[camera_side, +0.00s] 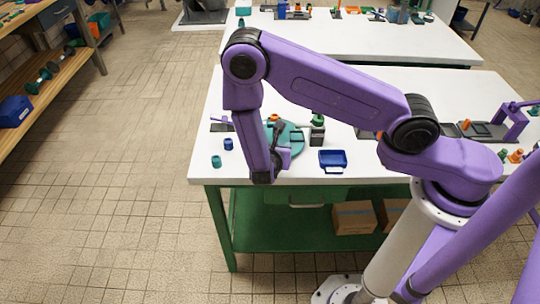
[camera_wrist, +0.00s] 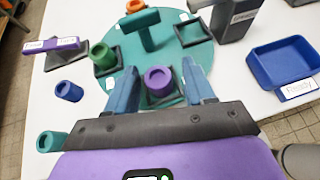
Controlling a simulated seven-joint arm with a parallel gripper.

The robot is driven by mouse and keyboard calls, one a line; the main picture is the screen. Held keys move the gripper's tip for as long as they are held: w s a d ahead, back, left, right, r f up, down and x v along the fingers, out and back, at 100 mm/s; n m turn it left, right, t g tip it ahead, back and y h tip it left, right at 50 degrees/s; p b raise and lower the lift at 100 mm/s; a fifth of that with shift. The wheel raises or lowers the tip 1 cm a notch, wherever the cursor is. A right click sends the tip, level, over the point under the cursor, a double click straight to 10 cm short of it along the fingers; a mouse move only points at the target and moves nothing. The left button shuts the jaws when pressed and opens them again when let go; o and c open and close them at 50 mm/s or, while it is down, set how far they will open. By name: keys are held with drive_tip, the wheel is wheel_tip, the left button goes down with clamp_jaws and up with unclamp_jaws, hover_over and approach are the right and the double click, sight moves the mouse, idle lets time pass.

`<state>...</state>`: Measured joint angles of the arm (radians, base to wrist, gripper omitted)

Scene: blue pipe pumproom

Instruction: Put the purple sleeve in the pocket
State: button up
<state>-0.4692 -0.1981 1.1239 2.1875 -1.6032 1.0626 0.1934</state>
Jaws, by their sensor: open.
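The purple sleeve (camera_wrist: 158,80) is a short upright ring. In the wrist view it stands in a dark square-rimmed pocket (camera_wrist: 176,99) on the near part of a round teal plate (camera_wrist: 121,81). I cannot tell how deep it sits. My gripper (camera_wrist: 158,66) is open, with one blue-grey finger on each side of the sleeve and visible space between. A green sleeve (camera_wrist: 103,56) stands in another dark square pocket at the plate's left. In the side view my arm hides the purple sleeve and the fingertips.
A blue sleeve (camera_wrist: 69,91) and a teal sleeve (camera_wrist: 51,141) stand on the table at left. A purple sign (camera_wrist: 52,45) is behind them. A teal T-shaped post (camera_wrist: 140,30) and a grey box (camera_wrist: 236,18) rise behind the sleeve. A blue tray (camera_wrist: 284,63) labelled Ready is at right.

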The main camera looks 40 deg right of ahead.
drive_tip(key=v, duration=1.2)
drive_tip(key=s+d+r+m+g+y, duration=0.3)
drive_tip(key=s+d+r+m+g, duration=0.1)
drive_tip(key=d+r+m, duration=0.4)
drive_tip(key=s+d+r+m+g+y, duration=0.1)
drive_tip(key=s+r+m+y, duration=0.1)
drive_tip(key=s, duration=0.5)
drive_tip(key=s+d+r+m+g+y, duration=0.1)
drive_tip(key=s+d+r+m+y, duration=0.1)
drive_tip(key=s+r+y, duration=0.3)
drive_tip(key=s, duration=0.3)
drive_tip(key=shift+s+r+g, duration=0.25)
drive_tip(key=shift+r+g, duration=0.1)
drive_tip(key=shift+g, duration=0.05)
